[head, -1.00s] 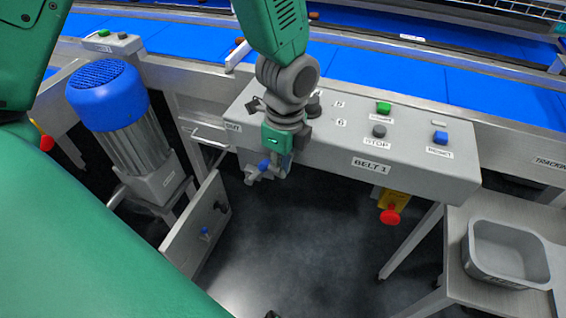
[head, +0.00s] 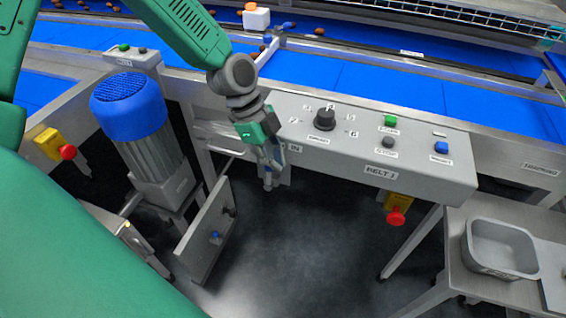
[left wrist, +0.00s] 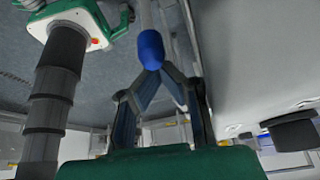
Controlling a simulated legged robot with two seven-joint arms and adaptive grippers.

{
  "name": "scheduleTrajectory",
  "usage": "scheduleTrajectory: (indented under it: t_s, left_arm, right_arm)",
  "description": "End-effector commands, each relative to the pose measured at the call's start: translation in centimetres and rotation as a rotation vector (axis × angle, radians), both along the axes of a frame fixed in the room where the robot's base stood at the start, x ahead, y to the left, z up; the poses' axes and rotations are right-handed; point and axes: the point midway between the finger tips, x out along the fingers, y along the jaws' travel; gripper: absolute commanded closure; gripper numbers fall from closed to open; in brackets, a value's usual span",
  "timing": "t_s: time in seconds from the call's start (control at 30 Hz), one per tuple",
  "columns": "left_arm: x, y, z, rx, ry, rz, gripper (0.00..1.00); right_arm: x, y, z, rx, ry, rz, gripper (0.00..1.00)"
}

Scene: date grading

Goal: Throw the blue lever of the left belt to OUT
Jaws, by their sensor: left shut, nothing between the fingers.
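The blue lever knob (left wrist: 150,50) shows in the left wrist view, on a grey rod, right at the tips of my left gripper (left wrist: 151,76). The fingers come together in a V just short of the knob or against it; I cannot tell whether they touch. In the head view my left gripper (head: 268,183) points down in front of the left end of the BELT 1 control panel (head: 330,160). It is shut and empty. It hides the lever and the OUT label there; the IN label (head: 297,148) shows just to its right. My right gripper is not in view.
The panel carries a black dial (head: 325,119), a green button (head: 390,120) and a blue button (head: 441,147). A red emergency stop (head: 396,216) hangs below. A blue-capped motor (head: 130,105) stands left, near an open door panel (head: 208,235). A grey tub (head: 501,249) sits right.

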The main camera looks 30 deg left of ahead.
Motion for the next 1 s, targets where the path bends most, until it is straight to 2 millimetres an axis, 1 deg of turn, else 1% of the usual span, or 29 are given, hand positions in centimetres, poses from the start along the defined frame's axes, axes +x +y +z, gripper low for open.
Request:
scheduleTrajectory:
  t_s: [0.03, 0.13, 0.27, 0.6, 0.73, 0.8, 1.0]
  left_arm:
    - [-0.1, 0.6, 0.0, -0.042, -0.008, 0.012, 1.0]
    - [-0.3, 1.2, 0.1, -0.114, -0.028, 0.011, 1.0]
    - [-0.5, 2.2, 0.0, -0.208, -0.052, 0.011, 1.0]
    - [-1.1, 5.0, -0.5, -0.446, -0.11, 0.008, 1.0]
    - [-1.4, 5.8, -0.6, -0.525, -0.127, 0.007, 1.0]
    - [-1.5, 6.2, -0.6, -0.557, -0.135, 0.007, 1.0]
    - [-1.6, 6.7, -0.6, -0.546, -0.135, 0.002, 1.0]
  right_arm:
    - [0.0, 0.0, 0.0, 0.0, -0.001, 0.0, 1.0]
    - [0.0, 0.0, -0.3, 0.0, -0.001, 0.0, 1.0]
    - [0.0, 0.0, -1.2, 0.0, -0.001, -0.001, 1.0]
    - [0.0, 0.0, -4.9, 0.0, 0.0, -0.001, 1.0]
    - [0.0, 0.0, -5.9, 0.0, 0.0, 0.0, 1.0]
    - [0.0, 0.0, -6.3, 0.0, 0.0, 0.0, 1.0]
    - [0.0, 0.0, -7.0, 0.0, 0.0, 0.0, 1.0]
